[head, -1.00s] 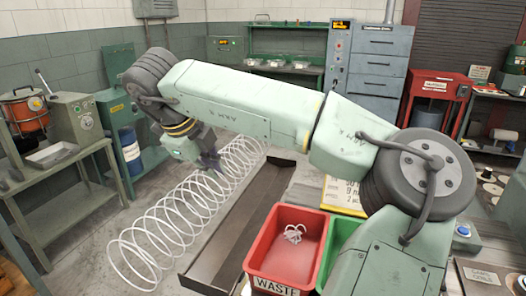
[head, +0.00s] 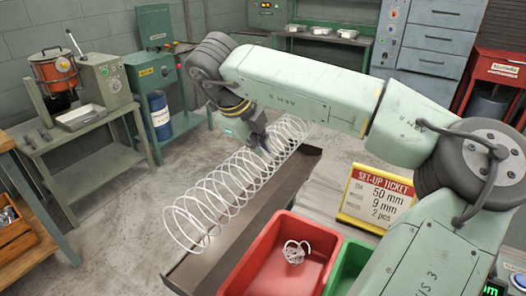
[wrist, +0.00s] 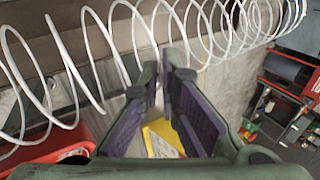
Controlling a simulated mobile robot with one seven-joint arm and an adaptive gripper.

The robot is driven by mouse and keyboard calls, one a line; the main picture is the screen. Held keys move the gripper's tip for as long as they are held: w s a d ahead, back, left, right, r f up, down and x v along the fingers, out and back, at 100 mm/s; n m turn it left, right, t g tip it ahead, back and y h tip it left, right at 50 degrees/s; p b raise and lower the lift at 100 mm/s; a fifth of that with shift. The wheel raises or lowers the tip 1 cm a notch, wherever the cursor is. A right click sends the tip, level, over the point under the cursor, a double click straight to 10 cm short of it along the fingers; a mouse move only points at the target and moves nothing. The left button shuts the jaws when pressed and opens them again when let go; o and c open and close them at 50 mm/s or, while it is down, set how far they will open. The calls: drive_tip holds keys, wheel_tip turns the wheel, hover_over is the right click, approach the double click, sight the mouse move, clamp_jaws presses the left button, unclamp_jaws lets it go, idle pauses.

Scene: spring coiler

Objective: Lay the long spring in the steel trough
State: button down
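The long spring (head: 238,180) is a row of white wire coils, slanting from near left to far right. In the head view it appears over the left side of the long steel trough (head: 222,255). Its near end overhangs the trough's left edge, and it looks raised. My gripper (head: 268,148) is at the spring's far half. In the wrist view, my gripper's purple-padded fingertips (wrist: 160,66) are close together on a coil of the spring (wrist: 75,65). The exact contact is partly hidden by the fingers. The trough looks empty where its floor shows.
A red bin (head: 262,262) holding a white wire tangle and a green bin (head: 347,268) stand right of the trough. A yellow-framed set-up ticket (head: 377,198) stands behind them. A bench with an orange pot (head: 54,70) is at left. The floor between is clear.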

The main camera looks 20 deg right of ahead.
wheel_tip(320, 180, down, 11)
drive_tip(key=b, duration=0.5)
drive_tip(key=shift+b, duration=0.4)
drive_tip(key=c, duration=2.3)
unclamp_jaws()
drive_tip(key=o, duration=0.6)
drive_tip(key=shift+f, duration=0.1)
